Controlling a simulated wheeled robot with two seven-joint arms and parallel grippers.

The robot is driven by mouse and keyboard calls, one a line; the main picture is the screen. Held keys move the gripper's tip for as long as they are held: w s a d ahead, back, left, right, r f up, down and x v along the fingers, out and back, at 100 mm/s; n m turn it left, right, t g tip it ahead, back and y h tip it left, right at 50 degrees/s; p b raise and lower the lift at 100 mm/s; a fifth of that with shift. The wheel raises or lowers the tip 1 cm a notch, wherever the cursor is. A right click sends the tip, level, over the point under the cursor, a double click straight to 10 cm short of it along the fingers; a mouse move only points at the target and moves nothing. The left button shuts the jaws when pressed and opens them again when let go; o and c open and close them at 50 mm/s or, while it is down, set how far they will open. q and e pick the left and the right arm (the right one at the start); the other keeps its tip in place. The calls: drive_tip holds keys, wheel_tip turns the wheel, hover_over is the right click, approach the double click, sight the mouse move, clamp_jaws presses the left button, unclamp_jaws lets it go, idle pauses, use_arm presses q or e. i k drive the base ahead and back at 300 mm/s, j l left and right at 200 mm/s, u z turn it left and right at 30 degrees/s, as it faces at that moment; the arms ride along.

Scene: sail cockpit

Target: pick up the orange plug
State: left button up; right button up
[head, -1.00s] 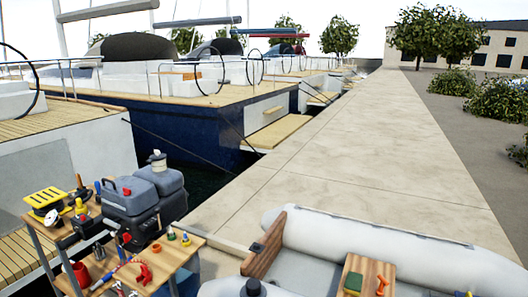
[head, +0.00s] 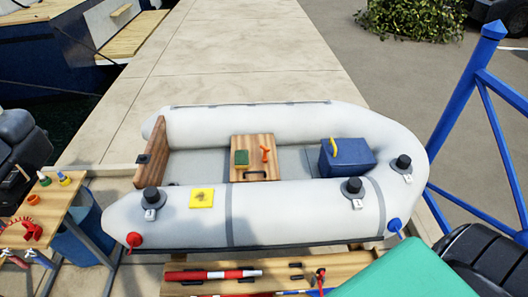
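A small orange item (head: 265,154), which may be the orange plug, is on the wooden seat board (head: 240,172) inside the grey inflatable dinghy (head: 290,218). It is too small to make out its exact shape. A green block (head: 241,158) is to its left on the same board. A red plug-like fitting (head: 134,239) is at the dinghy's near left end, and a blue one (head: 394,225) is at its near right end. Neither of my grippers shows.
A blue box with a yellow handle (head: 346,156) is in the dinghy. A wooden bench (head: 215,288) with a red and white tube (head: 213,275) stands in front. A side table (head: 40,208) is at left, a blue railing (head: 468,90) at right. The pale quay (head: 220,60) behind is clear.

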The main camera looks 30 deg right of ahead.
sight(265, 160)
drive_tip(key=z, duration=1.9)
drive_tip(key=k+j+z, duration=0.15)
drive_tip(key=j+z, duration=0.2)
drive_tip(key=k+j+z, duration=0.3)
drive_tip(key=i+l, duration=0.1)
